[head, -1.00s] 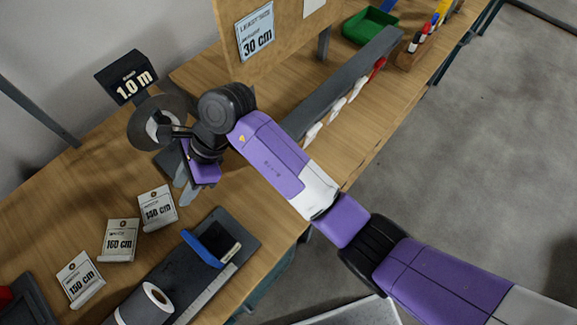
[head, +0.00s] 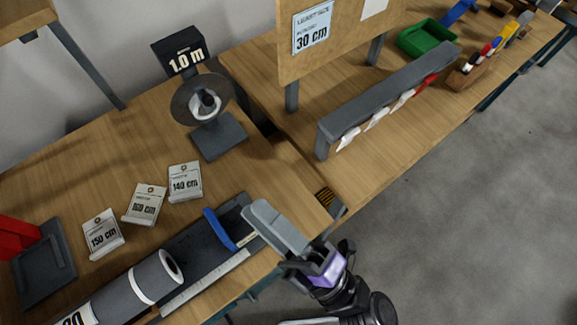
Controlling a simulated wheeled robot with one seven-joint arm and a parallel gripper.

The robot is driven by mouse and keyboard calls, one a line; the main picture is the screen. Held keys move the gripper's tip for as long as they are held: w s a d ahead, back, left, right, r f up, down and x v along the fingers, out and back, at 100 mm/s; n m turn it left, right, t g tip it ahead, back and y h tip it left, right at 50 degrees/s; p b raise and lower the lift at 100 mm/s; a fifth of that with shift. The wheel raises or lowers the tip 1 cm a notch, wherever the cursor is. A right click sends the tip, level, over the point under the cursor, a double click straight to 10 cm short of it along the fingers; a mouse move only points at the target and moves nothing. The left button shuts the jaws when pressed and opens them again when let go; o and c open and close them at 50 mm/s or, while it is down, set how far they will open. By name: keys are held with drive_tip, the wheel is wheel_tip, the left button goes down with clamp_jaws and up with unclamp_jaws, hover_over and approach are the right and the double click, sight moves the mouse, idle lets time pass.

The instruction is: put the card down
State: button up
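Three white cards stand on the wooden table at left: the 150 cm card (head: 103,234), the 160 cm card (head: 145,204) and the 140 cm card (head: 185,182). They lean back slightly, apart from each other. My gripper (head: 265,222) is at the table's front edge, right of the cards, its grey fingers over the right end of the dark cutting board. The fingers appear close together. I see no card at them, but the space between them is hidden at this angle.
The dark board (head: 190,245) carries a blue handle (head: 220,230) and a grey roll (head: 140,290). A spool stand (head: 218,137) with a 1.0 m sign (head: 186,58) stands behind. A grey rack (head: 390,90) is on the right table. Wood between cards and spool stand is clear.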

drive_tip(key=s+d+f+m+h, duration=0.1)
drive_tip(key=s+d+m+h, duration=0.3)
drive_tip(key=d+m, duration=0.3)
drive_tip(key=s+d+f+m+g+h, duration=0.1)
drive_tip(key=s+d+m+h, duration=0.3)
drive_tip(key=m, duration=0.5)
drive_tip(key=s+d+f+m+h, duration=0.3)
drive_tip(key=s+d+m+h, duration=0.2)
drive_tip(key=d, duration=0.6)
drive_tip(key=m+h, duration=0.2)
drive_tip(key=m, duration=0.1)
drive_tip(key=shift+f+m+g+h, duration=0.15)
drive_tip(key=shift+m+g+h, duration=0.15)
drive_tip(key=shift+h, duration=0.1)
drive_tip(key=shift+w+d, duration=0.1)
drive_tip(key=shift+f+b, duration=0.45)
drive_tip(key=shift+f, duration=0.05)
